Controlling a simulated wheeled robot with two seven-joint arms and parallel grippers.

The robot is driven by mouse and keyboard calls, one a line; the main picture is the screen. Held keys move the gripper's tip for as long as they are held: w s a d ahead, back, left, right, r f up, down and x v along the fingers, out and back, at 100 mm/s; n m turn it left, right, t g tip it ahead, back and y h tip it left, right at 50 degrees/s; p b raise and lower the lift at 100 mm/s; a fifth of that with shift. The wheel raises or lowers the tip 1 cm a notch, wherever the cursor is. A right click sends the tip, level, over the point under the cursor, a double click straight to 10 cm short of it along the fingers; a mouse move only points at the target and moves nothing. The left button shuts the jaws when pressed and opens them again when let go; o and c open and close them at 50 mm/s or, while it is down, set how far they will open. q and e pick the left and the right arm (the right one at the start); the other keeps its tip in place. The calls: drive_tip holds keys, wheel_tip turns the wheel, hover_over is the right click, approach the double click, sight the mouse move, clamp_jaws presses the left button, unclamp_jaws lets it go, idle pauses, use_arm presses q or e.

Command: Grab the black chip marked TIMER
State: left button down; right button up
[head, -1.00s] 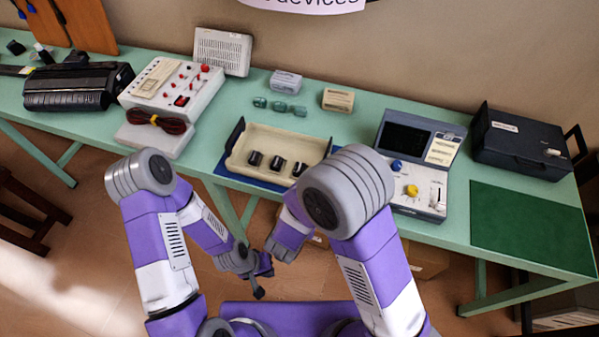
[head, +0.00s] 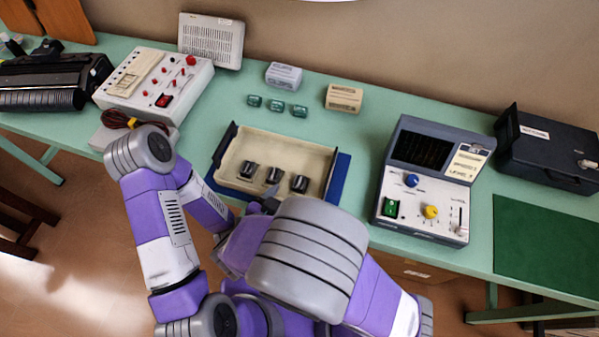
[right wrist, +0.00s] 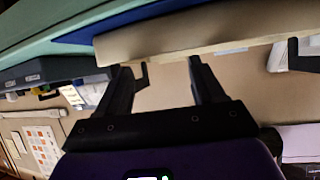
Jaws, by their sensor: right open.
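Three small black chips stand in a row in the cream tray (head: 232,150) in the head view: a left one (head: 248,170), a middle one (head: 274,175) and a right one (head: 300,183). Their markings are too small to read, so I cannot tell which says TIMER. My right gripper (head: 268,204) is at the tray's front edge, partly hidden by my own arm. In the right wrist view its two fingers (right wrist: 162,80) are apart with nothing between them, close to the tray's cream side (right wrist: 200,30). My left gripper is hidden behind my right arm.
The tray lies on a blue mat (head: 340,178). Behind it are several teal blocks (head: 276,106) and two small boxes. A blue-grey instrument (head: 432,180) stands to the right, and a white panel with red knobs (head: 155,85) to the left. Clear green tabletop lies between tray and instrument.

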sight(299, 182)
drive_tip(key=b+x, duration=0.3)
drive_tip(key=x, duration=0.3)
drive_tip(key=shift+w, duration=0.2)
drive_tip(key=shift+w+d+f+b, duration=0.1)
drive_tip(key=shift+w+d+b, duration=0.05)
drive_tip(key=shift+w+b, duration=0.2)
drive_tip(key=c, duration=1.2)
